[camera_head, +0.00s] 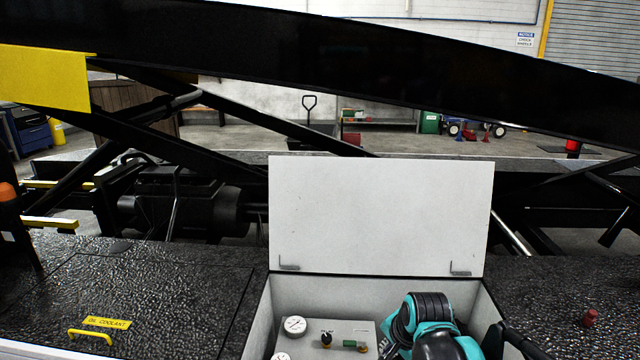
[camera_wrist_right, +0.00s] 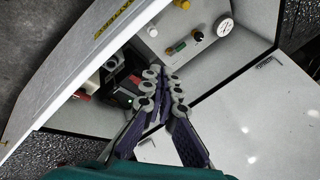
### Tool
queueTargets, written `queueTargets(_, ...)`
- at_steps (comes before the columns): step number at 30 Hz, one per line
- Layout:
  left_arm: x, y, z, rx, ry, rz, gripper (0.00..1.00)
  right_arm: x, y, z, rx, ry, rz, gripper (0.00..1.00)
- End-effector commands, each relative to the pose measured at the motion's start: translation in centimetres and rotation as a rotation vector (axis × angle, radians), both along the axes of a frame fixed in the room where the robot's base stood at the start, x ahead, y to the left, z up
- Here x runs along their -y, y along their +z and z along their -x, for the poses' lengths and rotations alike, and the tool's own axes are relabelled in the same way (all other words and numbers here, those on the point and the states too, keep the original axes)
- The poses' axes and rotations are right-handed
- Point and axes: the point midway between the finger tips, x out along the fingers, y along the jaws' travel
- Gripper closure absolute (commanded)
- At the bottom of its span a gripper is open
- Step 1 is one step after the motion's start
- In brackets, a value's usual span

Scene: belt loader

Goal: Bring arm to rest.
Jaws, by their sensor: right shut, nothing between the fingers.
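My right arm (camera_head: 425,325), teal and black, reaches in at the bottom of the head view, in front of the open control box (camera_head: 475,292). Its fingertips are hard to make out there. In the right wrist view my right gripper (camera_wrist_right: 160,76) is shut and empty, its fingers together over the box. Beyond it are the grey panel with a round gauge (camera_wrist_right: 225,28) and small knobs. Red and black parts (camera_wrist_right: 125,90) show beside the fingers. My left gripper is not in view.
The box lid (camera_head: 380,215) stands raised behind the arm. A black textured deck (camera_head: 160,290) with a yellow handle (camera_head: 90,335) lies to the left. A red knob (camera_head: 590,317) is at right. Black loader beams (camera_head: 330,50) cross behind.

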Motion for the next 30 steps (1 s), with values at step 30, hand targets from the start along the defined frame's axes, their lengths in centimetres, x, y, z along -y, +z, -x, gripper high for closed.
queueTargets(30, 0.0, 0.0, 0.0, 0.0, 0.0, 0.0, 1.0, 2.5, -2.1, 16.5, 0.197, 0.789, 0.54, 1.0)
